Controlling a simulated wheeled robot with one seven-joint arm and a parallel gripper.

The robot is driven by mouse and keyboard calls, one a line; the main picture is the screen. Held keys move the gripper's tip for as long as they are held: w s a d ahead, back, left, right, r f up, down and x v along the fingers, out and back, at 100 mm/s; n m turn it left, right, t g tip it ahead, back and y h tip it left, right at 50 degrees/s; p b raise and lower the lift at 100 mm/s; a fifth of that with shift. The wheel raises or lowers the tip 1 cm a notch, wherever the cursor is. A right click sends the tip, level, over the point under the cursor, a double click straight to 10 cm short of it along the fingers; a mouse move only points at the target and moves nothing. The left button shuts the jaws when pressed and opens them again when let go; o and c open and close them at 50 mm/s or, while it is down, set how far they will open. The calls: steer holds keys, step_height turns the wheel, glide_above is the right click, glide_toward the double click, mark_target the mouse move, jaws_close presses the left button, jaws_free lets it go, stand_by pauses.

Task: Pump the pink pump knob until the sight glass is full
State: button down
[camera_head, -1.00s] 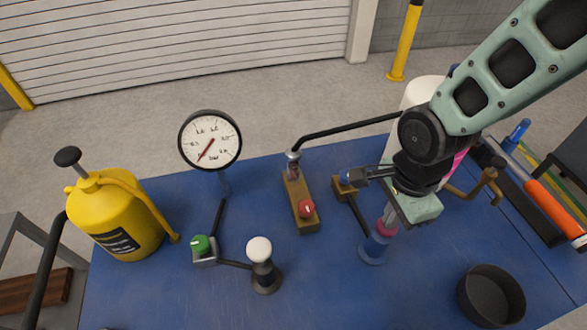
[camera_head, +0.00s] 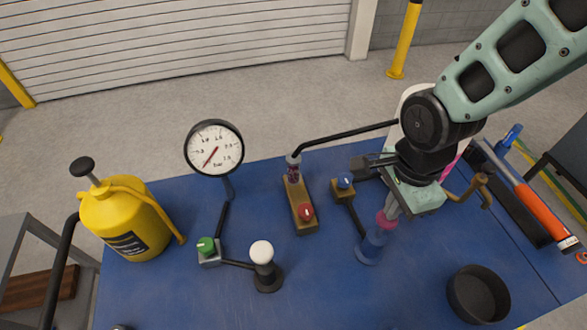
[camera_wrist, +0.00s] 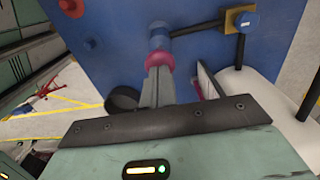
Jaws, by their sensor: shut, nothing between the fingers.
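The pink pump knob (camera_head: 386,221) sits on top of the upright blue pump (camera_head: 371,246), right of centre on the blue table. My gripper (camera_head: 388,211) is shut and empty, with its fingertips pointing down right at the knob. In the wrist view the closed fingertips (camera_wrist: 159,72) meet the near edge of the pink knob (camera_wrist: 160,62); I cannot tell if they press on it. What looks like the sight glass (camera_head: 293,171) is a small clear tube at the end of the black hose, with dark purplish content; its level is too small to read.
A red knob (camera_head: 305,212) and a blue knob (camera_head: 345,181) stand left of the pump. A black bowl (camera_head: 479,296) is front right.

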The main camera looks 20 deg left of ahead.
steer(key=shift+f+b, duration=1.05)
steer(key=shift+f, duration=0.45)
steer(key=shift+r+p, duration=1.3)
steer(key=shift+r, duration=0.25)
step_height(320, 180, up, 6)
steer(key=p, duration=0.5)
steer(key=shift+r, duration=0.1)
